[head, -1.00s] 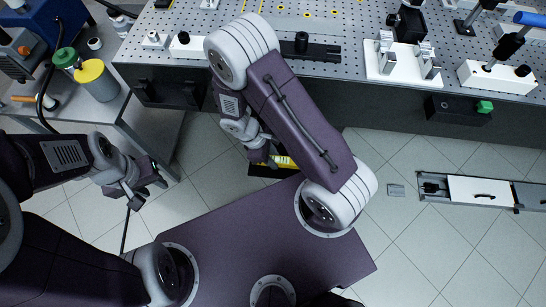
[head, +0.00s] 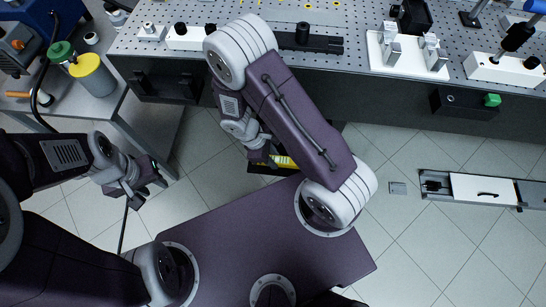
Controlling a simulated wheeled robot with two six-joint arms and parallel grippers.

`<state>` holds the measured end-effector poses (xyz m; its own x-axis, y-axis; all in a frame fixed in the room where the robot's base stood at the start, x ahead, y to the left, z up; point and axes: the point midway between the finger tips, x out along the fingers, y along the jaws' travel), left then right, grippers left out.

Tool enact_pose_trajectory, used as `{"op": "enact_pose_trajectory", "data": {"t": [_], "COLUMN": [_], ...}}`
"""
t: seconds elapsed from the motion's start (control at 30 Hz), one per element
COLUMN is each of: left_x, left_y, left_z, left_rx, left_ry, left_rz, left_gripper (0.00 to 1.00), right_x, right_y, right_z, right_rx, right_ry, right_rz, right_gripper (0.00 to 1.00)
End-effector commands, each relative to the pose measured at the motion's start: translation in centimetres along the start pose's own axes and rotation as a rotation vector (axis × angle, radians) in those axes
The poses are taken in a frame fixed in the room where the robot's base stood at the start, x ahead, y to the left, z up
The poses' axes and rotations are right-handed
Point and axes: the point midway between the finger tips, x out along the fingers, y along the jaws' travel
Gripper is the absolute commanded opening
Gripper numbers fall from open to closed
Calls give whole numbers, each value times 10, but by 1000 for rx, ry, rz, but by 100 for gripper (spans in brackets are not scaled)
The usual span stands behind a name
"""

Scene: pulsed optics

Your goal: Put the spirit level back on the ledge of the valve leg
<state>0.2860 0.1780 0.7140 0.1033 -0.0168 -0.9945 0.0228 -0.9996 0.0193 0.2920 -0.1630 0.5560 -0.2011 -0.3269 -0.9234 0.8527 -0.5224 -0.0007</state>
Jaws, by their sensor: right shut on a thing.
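My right gripper (head: 262,153) is below the bench edge, partly hidden by my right arm. It is shut on a yellow bar, which I take to be the spirit level (head: 284,162); only part of it shows beside the arm. My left gripper (head: 147,190) hangs over the floor at the left, its fingers apart and empty. I cannot make out the valve leg or its ledge in this view.
A perforated optical bench (head: 352,22) with mounts and a white plate (head: 408,62) spans the top. A side table (head: 101,103) with a yellow-topped canister (head: 92,75) stands left. A long floor unit (head: 482,188) lies right.

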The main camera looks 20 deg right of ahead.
Motion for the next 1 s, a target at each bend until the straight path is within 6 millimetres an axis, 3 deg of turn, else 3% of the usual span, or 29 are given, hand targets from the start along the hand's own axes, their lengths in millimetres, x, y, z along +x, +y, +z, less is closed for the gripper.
{"op": "enact_pose_trajectory", "data": {"t": [0.4, 0.43, 0.5, 0.83, 1.0], "left_x": [5, 4, 4, 2, -18], "left_y": [0, 0, 0, 0, 0], "left_z": [0, 0, 0, 0, -2], "left_rx": [0, 0, 0, 0, 0], "left_ry": [0, 0, 0, 0, 0], "left_rz": [0, 0, 0, 0, 0], "left_gripper": [36, 36, 36, 36, 36], "right_x": [6, 6, 6, 2, -33], "right_y": [0, 0, 0, 0, 1], "right_z": [-3, -2, -2, -2, -1], "right_rx": [0, 0, 0, 0, 0], "right_ry": [0, 0, 0, 1, 4], "right_rz": [0, 0, 0, 1, 4], "right_gripper": [0, 37, 54, 54, 54]}}
